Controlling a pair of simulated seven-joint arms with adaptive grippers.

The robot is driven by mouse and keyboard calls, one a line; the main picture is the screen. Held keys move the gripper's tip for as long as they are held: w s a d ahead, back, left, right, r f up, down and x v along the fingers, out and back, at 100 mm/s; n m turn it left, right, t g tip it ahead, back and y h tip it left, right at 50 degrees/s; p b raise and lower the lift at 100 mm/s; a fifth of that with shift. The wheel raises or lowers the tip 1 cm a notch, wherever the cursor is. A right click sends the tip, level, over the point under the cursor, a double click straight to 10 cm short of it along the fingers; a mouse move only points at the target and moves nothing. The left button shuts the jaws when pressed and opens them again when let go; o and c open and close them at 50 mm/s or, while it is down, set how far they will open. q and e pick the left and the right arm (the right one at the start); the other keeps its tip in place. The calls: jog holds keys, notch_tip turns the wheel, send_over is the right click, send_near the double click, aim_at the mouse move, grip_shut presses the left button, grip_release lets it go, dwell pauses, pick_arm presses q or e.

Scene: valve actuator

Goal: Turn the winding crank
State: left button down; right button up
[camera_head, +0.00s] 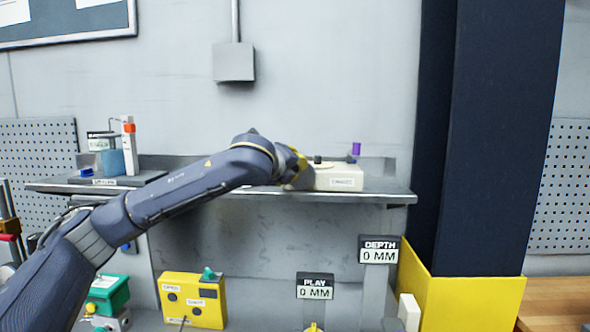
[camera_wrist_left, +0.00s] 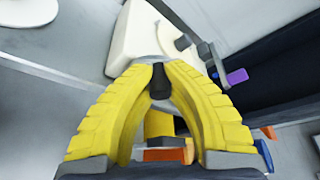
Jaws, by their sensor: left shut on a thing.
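A cream box (camera_head: 340,178) with a small label on its front sits on the wall shelf and carries the winding parts. It also shows at the top of the left wrist view (camera_wrist_left: 135,35). A purple knob (camera_head: 356,148) stands up at its right side and shows in the wrist view too (camera_wrist_left: 237,76). My left gripper (camera_head: 300,168) is at the box's left end. In the wrist view its yellow fingers (camera_wrist_left: 160,78) close around a black knob (camera_wrist_left: 160,88), apparently the crank's grip. The crank arm is mostly hidden. My right gripper is out of view.
The grey shelf (camera_head: 385,197) runs beneath my left arm. A white-and-orange device (camera_head: 129,145) stands on its left end. Below are a yellow box (camera_head: 193,300), a PLAY display (camera_head: 315,286) and a DEPTH display (camera_head: 379,250), both reading 0 MM. A dark column (camera_head: 490,140) stands right.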

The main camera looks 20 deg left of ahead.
pick_arm(q)
jog(key=shift+a+f+n+h, duration=0.2)
jog(key=shift+f+n+h, duration=0.25)
jog(key=shift+n, duration=0.45)
jog(key=c, duration=1.5)
grip_release()
jog(key=shift+d, duration=0.1)
jog(key=shift+o, duration=1.2)
jog(key=shift+r, duration=0.15)
jog(key=v, duration=1.2)
jog(key=shift+f, duration=0.25)
